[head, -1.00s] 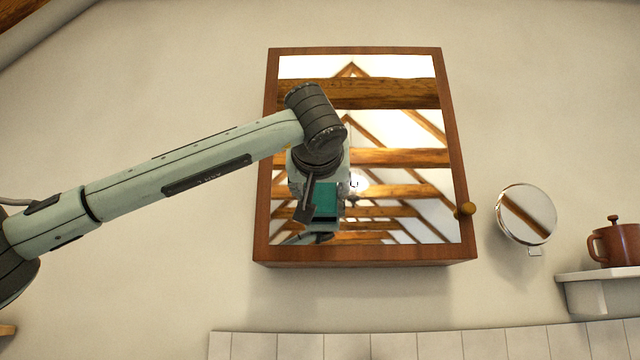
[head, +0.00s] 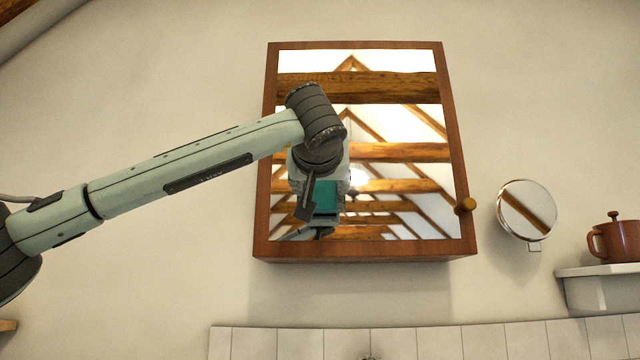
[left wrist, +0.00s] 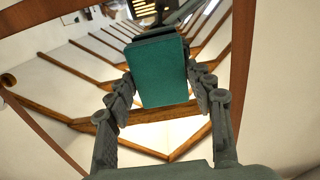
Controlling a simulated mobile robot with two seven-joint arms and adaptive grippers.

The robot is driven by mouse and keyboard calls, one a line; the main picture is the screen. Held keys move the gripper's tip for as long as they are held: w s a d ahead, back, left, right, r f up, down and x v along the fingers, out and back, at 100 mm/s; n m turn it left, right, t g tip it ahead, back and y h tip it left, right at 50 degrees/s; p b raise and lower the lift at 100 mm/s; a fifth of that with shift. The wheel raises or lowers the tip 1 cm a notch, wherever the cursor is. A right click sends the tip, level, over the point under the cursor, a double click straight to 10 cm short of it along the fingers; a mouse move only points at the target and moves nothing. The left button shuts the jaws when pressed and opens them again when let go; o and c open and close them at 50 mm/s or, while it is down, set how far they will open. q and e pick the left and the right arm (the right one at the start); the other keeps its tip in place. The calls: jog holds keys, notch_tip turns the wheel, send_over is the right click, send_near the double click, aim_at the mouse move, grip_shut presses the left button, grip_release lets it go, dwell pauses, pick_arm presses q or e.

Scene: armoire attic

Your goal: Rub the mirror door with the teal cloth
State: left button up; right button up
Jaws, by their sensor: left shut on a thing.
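The mirror door (head: 400,170) is a wood-framed mirror on a wall cabinet, reflecting roof beams; it looks shut, with a round knob at its lower right. My left gripper (head: 314,203) is in front of the left-centre of the mirror, its fingers pointing down in the head view. It is shut on the teal cloth (left wrist: 158,72), which shows as a flat teal rectangle between the two fingers in the left wrist view. A teal patch (head: 327,196) also shows beside the gripper in the head view. I cannot tell whether the cloth touches the glass. My right gripper is out of view.
A small round mirror (head: 527,210) is on the wall right of the cabinet. A brown lidded pot (head: 617,242) stands on a white shelf (head: 600,271) at the far right. White tiles (head: 400,343) run along the bottom. The wall left of the cabinet is bare.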

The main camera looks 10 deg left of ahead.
pick_arm(q)
jog(key=shift+w+a+p, duration=0.15)
jog(key=shift+w+p, duration=0.15)
jog(key=shift+w, duration=0.35)
jog(key=d, duration=0.4)
jog(key=shift+w+a, duration=0.1)
jog(key=shift+a, duration=1.95)
